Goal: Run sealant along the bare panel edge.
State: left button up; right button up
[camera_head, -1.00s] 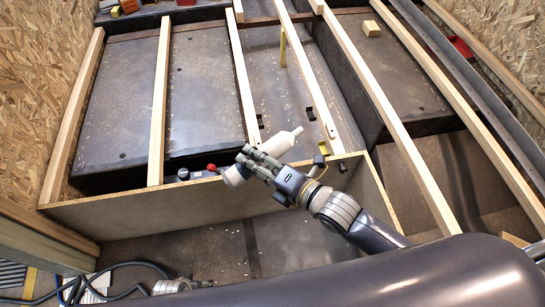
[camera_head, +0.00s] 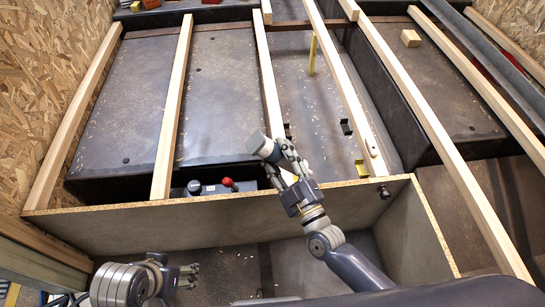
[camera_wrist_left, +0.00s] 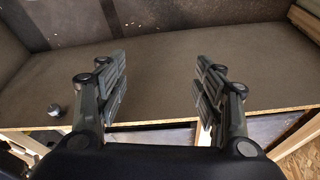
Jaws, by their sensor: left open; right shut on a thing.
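The sealant bottle (camera_head: 263,147) is in my right gripper (camera_head: 280,165), which is shut on it. Its grey base end points up and to the left. A small white part shows below between the fingers, close above the panel edge; I cannot tell whether the tip touches. The bare panel edge (camera_head: 110,207) is a thin, light wood strip along the top of the grey panel (camera_head: 150,233). My left gripper (camera_head: 188,277) is open and empty, low in front of the panel. In the left wrist view, the open fingers (camera_wrist_left: 160,88) face the grey panel (camera_wrist_left: 155,70).
Wooden battens (camera_head: 172,110) run lengthwise over the dark wheel arches (camera_head: 215,90). A red knob (camera_head: 228,182) and a dark knob (camera_head: 194,187) stand just behind the panel edge. A yellow upright (camera_head: 312,55) and a wood block (camera_head: 410,38) are further back.

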jog(key=shift+f+b, duration=0.75)
jog(key=shift+b, duration=0.1)
jog(key=shift+f+b, duration=0.45)
jog(key=shift+b, duration=0.05)
pick_arm(q)
jog(key=w+d+r+t+h+b, duration=0.1)
jog(key=w+d+r+t, duration=0.2)
jog(key=w+r+t, duration=0.35)
jog(key=w+d+r+t+h+b, duration=0.1)
jog(key=w+d+r+t+h, duration=0.2)
jog(key=w, duration=0.6)
pick_arm(e)
jog(key=shift+f, duration=0.75)
pick_arm(q)
notch_tip(320, 180, up, 17)
jog(key=d+m+t+h+b, duration=0.1)
jog(key=t+h+b, duration=0.1)
jog(key=t, duration=0.8)
jog(key=shift+s+d+r+b, duration=0.25)
jog(key=shift+d+b, duration=0.1)
jog(key=shift+b, duration=0.4)
pick_arm(e)
jog(key=shift+f, duration=1.6)
pick_arm(q)
jog(key=shift+w+f, duration=0.15)
jog(key=shift+f, duration=0.1)
pick_arm(e)
jog(key=shift+d, duration=0.1)
